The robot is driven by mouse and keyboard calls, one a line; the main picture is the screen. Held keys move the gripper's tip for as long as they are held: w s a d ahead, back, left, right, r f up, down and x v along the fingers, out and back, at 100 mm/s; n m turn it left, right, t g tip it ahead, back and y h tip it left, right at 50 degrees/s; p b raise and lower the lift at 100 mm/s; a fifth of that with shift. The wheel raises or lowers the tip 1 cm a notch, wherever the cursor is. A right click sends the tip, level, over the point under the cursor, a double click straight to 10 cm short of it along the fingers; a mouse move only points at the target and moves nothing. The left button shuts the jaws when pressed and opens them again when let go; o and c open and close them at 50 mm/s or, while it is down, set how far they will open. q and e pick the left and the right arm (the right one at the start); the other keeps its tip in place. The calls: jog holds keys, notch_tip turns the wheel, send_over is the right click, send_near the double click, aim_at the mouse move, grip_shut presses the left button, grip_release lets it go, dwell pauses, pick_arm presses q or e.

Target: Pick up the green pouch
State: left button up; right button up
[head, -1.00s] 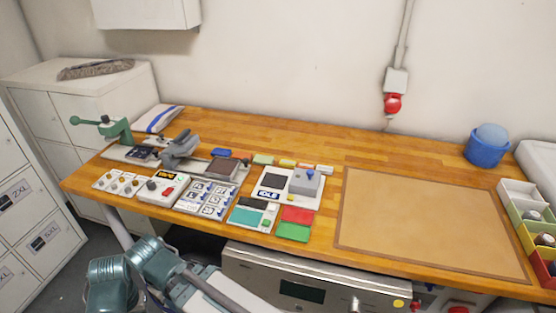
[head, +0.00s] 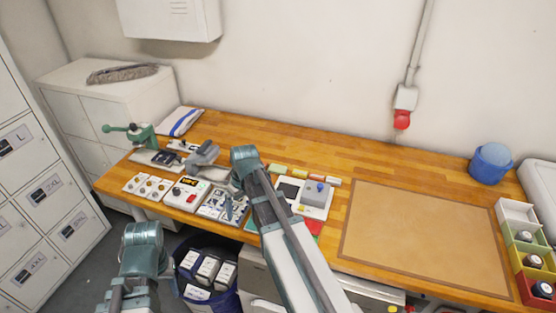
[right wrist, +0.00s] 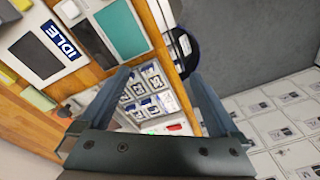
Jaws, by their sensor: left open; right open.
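A small pale green flat item (head: 280,168) lies at the left end of a row of small coloured pieces on the workbench. It also shows in the right wrist view (right wrist: 38,97). I cannot tell whether it is a pouch.
The blue bin (head: 224,297) holds several white packs. A tan mat (head: 425,235) is bare. Coloured trays (head: 525,235) and a blue tub (head: 490,165) stand right.

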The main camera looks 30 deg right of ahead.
jog(key=w+d+n+t+y, duration=0.1)
jog(key=w+d+n, duration=0.2)
jog(key=w+d, duration=1.4)
jog(key=n+t+y+b, duration=0.1)
jog(key=n+b, duration=0.2)
jog(key=b, duration=0.5)
send_over(278, 168)
jog(key=s+d, duration=0.2)
notch_tip(278, 168, down, 6)
jog(key=shift+d+f, duration=0.1)
jog(key=shift+w+f, duration=0.15)
jog(key=shift+f, duration=0.1)
jog(key=shift+a, duration=0.2)
jog(key=b+x, duration=0.5)
jog(key=shift+d+f, duration=0.1)
jog(key=shift+f, duration=0.05)
